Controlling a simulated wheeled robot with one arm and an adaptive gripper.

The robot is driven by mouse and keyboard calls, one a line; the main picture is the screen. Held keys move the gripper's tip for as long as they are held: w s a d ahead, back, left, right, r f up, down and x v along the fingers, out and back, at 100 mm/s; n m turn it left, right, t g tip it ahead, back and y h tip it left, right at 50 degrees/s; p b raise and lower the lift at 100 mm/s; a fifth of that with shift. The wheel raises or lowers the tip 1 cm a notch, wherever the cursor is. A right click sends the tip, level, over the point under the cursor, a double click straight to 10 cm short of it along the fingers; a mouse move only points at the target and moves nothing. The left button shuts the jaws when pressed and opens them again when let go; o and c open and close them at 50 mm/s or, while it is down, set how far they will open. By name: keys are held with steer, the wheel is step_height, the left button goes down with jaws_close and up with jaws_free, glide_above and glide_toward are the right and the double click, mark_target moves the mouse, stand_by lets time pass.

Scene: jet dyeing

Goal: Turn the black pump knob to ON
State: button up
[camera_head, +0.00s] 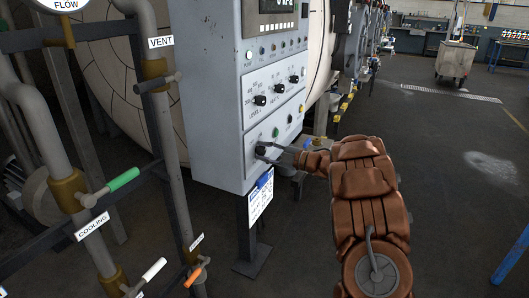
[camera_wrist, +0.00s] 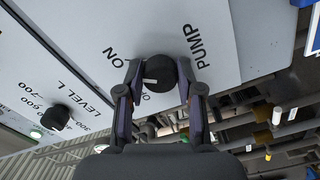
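The black pump knob (camera_wrist: 160,72) sits on the pale panel face beside the printed words PUMP and ON in the wrist view. A small white mark shows on its lower left side, near a partly hidden label starting with O. My gripper (camera_wrist: 160,68) has one finger on each side of the knob, and the fingertips appear to press on it. In the head view my gripper (camera_head: 268,152) reaches the lower part of the grey control cabinet (camera_head: 215,100) from the right; the knob is mostly hidden there by the fingers.
A level knob (camera_wrist: 56,117) sits left of the pump knob. Above in the head view are several black knobs (camera_head: 260,100) and small buttons. A blue-clipped sheet (camera_head: 260,197) hangs below the cabinet. Pipes with a green-handled valve (camera_head: 124,179) stand left.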

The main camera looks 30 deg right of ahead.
steer(key=o, duration=0.4)
steer(key=v, duration=1.2)
stand_by(0.6)
